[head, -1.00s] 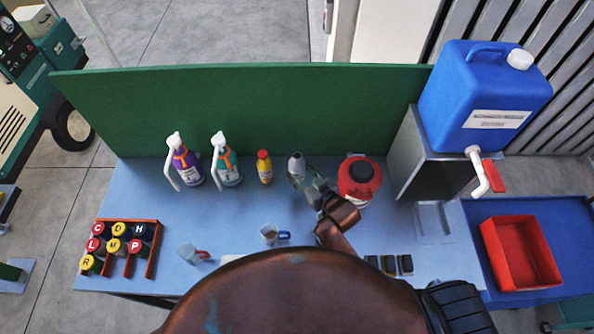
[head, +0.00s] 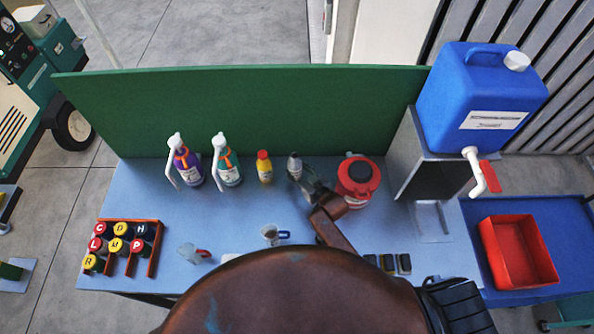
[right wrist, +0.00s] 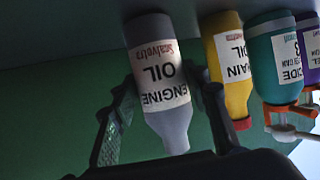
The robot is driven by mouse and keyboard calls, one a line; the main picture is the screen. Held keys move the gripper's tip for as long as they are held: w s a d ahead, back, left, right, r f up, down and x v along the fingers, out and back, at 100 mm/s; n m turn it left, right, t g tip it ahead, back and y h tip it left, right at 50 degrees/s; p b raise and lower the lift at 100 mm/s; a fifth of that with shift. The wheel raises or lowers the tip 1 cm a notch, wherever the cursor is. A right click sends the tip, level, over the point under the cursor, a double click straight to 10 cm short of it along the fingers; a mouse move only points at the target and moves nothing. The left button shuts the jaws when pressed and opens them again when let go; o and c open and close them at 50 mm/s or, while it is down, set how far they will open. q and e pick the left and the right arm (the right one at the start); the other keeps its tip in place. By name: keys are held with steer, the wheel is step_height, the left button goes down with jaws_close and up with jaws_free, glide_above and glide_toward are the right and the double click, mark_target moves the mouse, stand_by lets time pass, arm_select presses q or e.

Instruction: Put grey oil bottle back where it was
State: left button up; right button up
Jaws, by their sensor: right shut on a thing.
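The grey engine oil bottle (head: 294,161) is upright at the back of the blue bench, just right of the yellow bottle. My right gripper (head: 305,179) is shut on it from the front. In the right wrist view the picture is upside down, and the grey bottle (right wrist: 158,75) sits between the two fingers of my right gripper (right wrist: 166,95), its label reading "ENGINE OIL". Its base is at about the same level as the neighbouring bottles' bases; I cannot tell whether it touches the bench. My left gripper is not in view.
The yellow bottle (head: 264,168), teal bottle (head: 228,172) and purple bottle (head: 188,166) stand in a row to the left. A red can (head: 357,179) stands close on the right. The green panel (head: 240,110) rises behind.

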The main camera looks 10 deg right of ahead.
steer(key=shift+f, duration=0.2)
steer(key=o, duration=1.3)
steer(key=shift+r, duration=0.2)
steer(key=v, duration=1.2)
steer(key=shift+b, duration=0.35)
